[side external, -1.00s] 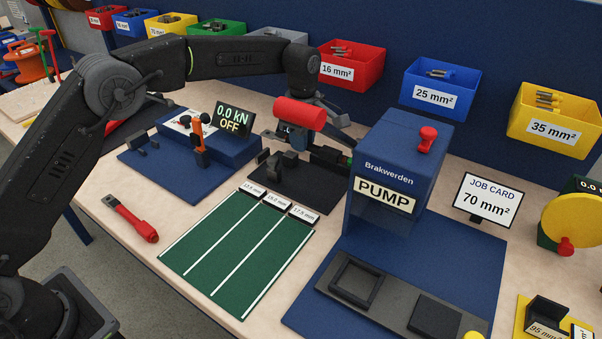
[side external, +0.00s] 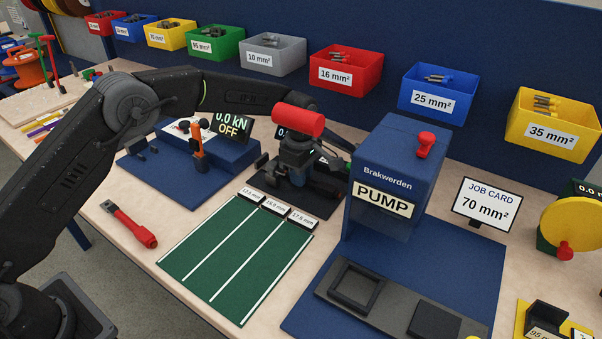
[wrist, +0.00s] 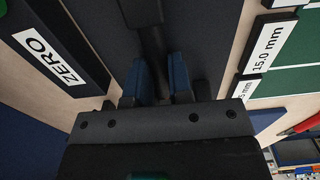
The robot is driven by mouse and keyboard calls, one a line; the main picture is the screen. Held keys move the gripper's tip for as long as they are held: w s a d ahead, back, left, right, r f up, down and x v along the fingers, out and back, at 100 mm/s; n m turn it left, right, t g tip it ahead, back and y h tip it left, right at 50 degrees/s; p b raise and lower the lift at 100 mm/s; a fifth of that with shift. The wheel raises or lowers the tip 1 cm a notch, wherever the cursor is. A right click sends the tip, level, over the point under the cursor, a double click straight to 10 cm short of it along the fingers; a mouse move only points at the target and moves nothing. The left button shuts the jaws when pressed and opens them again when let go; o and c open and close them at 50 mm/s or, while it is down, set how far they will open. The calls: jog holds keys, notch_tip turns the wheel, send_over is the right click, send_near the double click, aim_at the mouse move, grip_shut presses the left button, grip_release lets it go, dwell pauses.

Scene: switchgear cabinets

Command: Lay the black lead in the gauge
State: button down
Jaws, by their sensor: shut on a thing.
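The black lead (wrist: 153,60) shows as a dark length between the blue pads of my gripper (wrist: 157,85) in the wrist view. My gripper is shut on it. The gauge is a dark flat base (side external: 312,207) behind the green mat, with a dark block (wrist: 140,12) and a ZERO-labelled box (wrist: 45,55) in the wrist view. My gripper is low over the base. In the side view my wrist hides the fingers and most of the gauge's display. I cannot tell whether the lead touches the gauge.
The blue PUMP press (side external: 395,175) stands close to the right. A green mat (side external: 235,250) with size labels lies in front, clear. A blue pull tester (side external: 215,155) is to the left. A red cylinder (side external: 298,120) shows above my wrist.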

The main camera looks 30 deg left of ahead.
jog(key=c, duration=1)
grip_release()
jog(key=shift+f, duration=0.1)
jog(key=shift+c, duration=0.2)
notch_tip(320, 180, up, 12)
jog(key=s+a+r+m+t, duration=0.1)
jog(key=s+a+r+m, duration=0.25)
jog(key=s+r, duration=0.3)
jog(key=s+a+r+m+t, duration=0.2)
jog(key=s+a+r+m, duration=0.1)
jog(key=s+r+m, duration=0.4)
jog(key=s+a+f+m+t, duration=0.1)
jog(key=s+a+f+m, duration=0.1)
jog(key=s, duration=0.9)
jog(key=s+a+f+m+t, duration=0.1)
jog(key=s+f+m, duration=0.3)
jog(key=s, duration=0.7)
jog(key=shift+a+f+m+t, duration=0.2)
jog(key=shift+a+m+t, duration=0.15)
jog(key=shift+m, duration=0.4)
jog(key=shift+s, duration=0.1)
